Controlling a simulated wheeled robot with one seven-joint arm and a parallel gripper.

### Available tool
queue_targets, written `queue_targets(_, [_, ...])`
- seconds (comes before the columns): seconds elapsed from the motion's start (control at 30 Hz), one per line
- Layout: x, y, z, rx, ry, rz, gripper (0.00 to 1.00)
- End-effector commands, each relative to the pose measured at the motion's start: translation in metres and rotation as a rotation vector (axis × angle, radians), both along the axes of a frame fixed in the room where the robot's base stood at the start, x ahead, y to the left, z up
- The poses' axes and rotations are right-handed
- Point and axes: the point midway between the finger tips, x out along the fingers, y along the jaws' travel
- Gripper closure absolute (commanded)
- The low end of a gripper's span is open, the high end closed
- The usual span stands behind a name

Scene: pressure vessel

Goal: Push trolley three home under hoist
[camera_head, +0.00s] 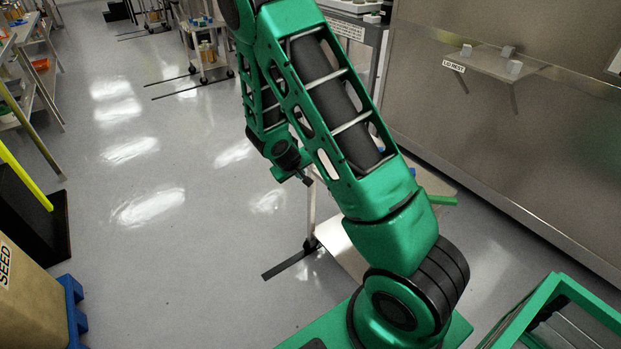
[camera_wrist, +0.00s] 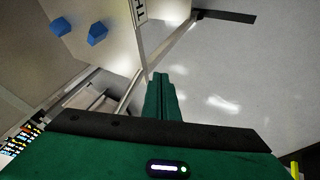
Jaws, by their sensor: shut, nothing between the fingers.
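In the wrist view a trolley edge carries a label (camera_wrist: 140,11) starting "TH", the rest cut off. Two blue blocks (camera_wrist: 97,33) show beside it, over a pale surface. My gripper (camera_wrist: 160,78) is shut and empty, its green fingers just right of the trolley frame; I cannot tell whether they touch it. No hoist can be made out.
A steel wall with a "LID REST" shelf (camera_head: 485,62) runs along the right. A brown "SEED" box (camera_head: 30,300) stands at lower left on a blue pallet. Another trolley (camera_head: 207,55) stands at the back. Dark strips (camera_head: 290,264) lie on the floor. The left-middle floor is clear.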

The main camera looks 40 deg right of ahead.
Motion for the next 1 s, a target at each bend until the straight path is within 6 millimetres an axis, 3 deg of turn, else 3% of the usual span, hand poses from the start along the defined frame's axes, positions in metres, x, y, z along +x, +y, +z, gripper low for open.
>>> queue_targets(0.27, [0.009,-0.011,-0.021,-0.007,0.001,0.001,1.0])
queue_targets(0.73, [0.04,-0.048,-0.086,-0.006,0.001,0.002,1.0])
queue_targets(1.0, [0.041,-0.08,-0.082,-0.005,-0.001,0.002,1.0])
